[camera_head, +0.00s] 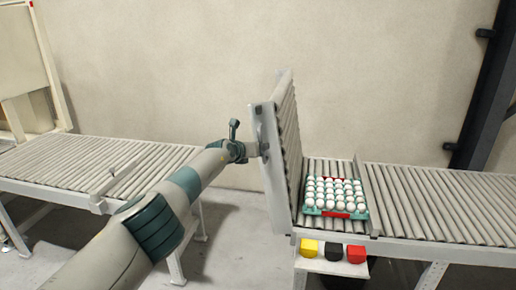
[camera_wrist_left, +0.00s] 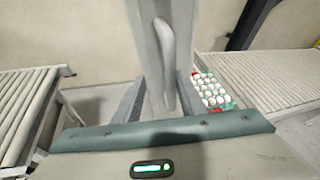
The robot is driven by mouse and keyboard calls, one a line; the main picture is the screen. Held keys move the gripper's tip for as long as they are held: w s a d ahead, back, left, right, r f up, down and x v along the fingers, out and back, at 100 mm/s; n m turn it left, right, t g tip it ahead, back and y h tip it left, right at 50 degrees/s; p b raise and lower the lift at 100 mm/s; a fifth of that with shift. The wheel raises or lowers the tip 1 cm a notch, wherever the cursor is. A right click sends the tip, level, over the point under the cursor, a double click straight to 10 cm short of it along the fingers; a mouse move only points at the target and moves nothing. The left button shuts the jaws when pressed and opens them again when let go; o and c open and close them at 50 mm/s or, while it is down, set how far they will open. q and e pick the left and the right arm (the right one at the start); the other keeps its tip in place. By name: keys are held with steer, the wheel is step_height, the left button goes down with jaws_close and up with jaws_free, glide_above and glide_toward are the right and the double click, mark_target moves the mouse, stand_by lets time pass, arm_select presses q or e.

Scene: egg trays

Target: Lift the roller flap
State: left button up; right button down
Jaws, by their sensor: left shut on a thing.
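The roller flap (camera_head: 288,130) stands nearly upright at the left end of the right conveyor, its rollers facing right. My left gripper (camera_head: 259,148) is at the flap's left side, partly hidden by my own wrist. In the left wrist view, the gripper (camera_wrist_left: 160,98) has its fingers on either side of the flap's grey frame (camera_wrist_left: 152,45), with a raised bar running down it. It is shut on the flap. My right gripper is in neither view.
A teal tray (camera_head: 362,213) of white eggs sits on the right conveyor (camera_head: 440,200) just right of the flap. Yellow, black and red buttons (camera_head: 333,252) are below it. A gap separates the left conveyor (camera_head: 75,165) from the right one.

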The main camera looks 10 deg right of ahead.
arm_select(q)
steer(key=shift+w+a+r, duration=0.1)
steer(key=shift+w+a, duration=0.1)
steer(key=shift+a, duration=0.15)
